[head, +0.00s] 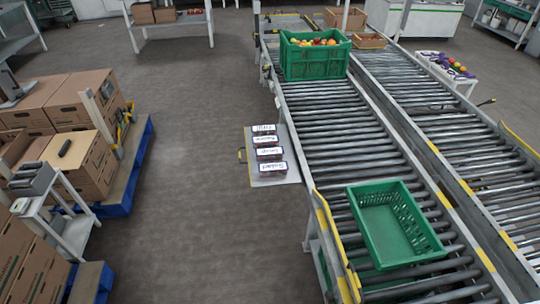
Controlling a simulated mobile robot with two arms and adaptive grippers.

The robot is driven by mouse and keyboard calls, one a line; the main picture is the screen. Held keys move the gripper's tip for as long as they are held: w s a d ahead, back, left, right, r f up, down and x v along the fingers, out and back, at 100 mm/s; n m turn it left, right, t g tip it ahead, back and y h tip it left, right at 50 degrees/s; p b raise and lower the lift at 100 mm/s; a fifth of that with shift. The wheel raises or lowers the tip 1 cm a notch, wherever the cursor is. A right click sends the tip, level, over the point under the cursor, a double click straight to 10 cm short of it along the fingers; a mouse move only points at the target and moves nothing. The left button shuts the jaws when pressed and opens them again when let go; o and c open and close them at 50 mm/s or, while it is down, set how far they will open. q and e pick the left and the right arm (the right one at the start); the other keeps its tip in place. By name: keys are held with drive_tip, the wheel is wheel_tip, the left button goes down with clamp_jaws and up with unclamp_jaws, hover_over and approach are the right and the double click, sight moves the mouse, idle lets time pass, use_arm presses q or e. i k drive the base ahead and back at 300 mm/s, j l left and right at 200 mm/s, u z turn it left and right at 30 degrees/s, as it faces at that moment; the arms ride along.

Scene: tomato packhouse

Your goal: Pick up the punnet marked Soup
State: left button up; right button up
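Several small dark punnets with white labels stand in a column on a pale side shelf beside the roller conveyor. The third from the back, the punnet marked Soup (269,152), has a small label that seems to read Soup. In front of it is a punnet that seems to read Salad (272,168). Behind it are a punnet that looks marked Sauce (266,140) and a rearmost punnet (264,129) whose label is hard to read. Neither of my grippers is in view.
The shelf (290,178) adjoins the conveyor (335,125). An empty green crate (398,250) sits on the near rollers; a filled green crate (313,62) stands farther back. Boxes on a blue pallet (138,165) and a small cart (62,190) stand left. Floor between is clear.

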sight(274, 153)
drive_tip(key=z, duration=0.35)
drive_tip(key=i+j+z, duration=0.15)
drive_tip(key=z, duration=0.2)
drive_tip(key=j+z, duration=0.1)
drive_tip(key=z, duration=0.3)
drive_tip(key=i+j+z, duration=0.3)
drive_tip(key=j, duration=0.5)
drive_tip(key=j+z, duration=0.35)
drive_tip(key=j, duration=0.45)
drive_tip(key=i+j+z, duration=0.1)
drive_tip(key=j+z, duration=0.2)
drive_tip(key=j, duration=0.6)
